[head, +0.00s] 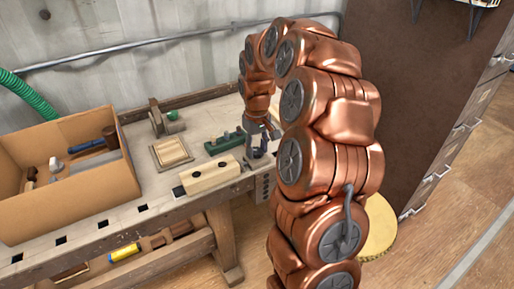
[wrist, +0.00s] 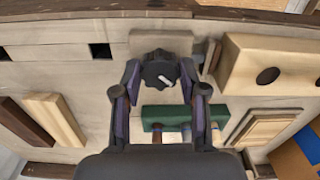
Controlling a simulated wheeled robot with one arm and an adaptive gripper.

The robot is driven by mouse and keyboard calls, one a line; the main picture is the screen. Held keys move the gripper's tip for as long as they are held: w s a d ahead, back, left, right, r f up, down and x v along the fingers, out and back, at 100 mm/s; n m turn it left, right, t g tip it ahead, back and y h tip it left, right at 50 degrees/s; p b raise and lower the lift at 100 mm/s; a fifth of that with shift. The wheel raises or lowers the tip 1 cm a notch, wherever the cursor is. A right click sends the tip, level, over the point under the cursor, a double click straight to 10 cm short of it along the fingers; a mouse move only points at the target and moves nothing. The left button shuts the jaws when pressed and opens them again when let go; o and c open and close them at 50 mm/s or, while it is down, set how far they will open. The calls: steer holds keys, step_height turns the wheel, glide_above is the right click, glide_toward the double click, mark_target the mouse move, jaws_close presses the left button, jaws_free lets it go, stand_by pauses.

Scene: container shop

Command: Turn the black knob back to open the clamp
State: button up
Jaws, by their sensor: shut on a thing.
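The black knob (wrist: 158,70) is in the upper middle of the wrist view. It is round with a scalloped rim, and a short white mark on its face points to the lower right. My gripper (wrist: 160,72) has one finger on each side of the knob and is shut on it. A pale flat block (wrist: 160,42), perhaps part of the clamp, shows just beyond the knob. In the head view my gripper (head: 262,135) reaches down at the bench's right end. The knob cannot be made out there, and the clamp's jaws are not clear.
A green block (wrist: 182,118) with tools in it stands near the fingers. A pale wooden block with holes (head: 211,174) lies at the bench's front edge. A square wooden frame (head: 171,153) and a cardboard box (head: 118,170) with a hammer are farther left. Some bench top between them is bare.

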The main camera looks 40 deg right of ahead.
steer(key=n, duration=0.3)
steer(key=shift+n, duration=0.4)
steer(key=shift+n+p, duration=0.55)
steer(key=shift+n, duration=1.25)
steer(key=o, duration=1.1)
steer(key=shift+o, duration=0.2)
steer(key=shift+r, duration=0.15)
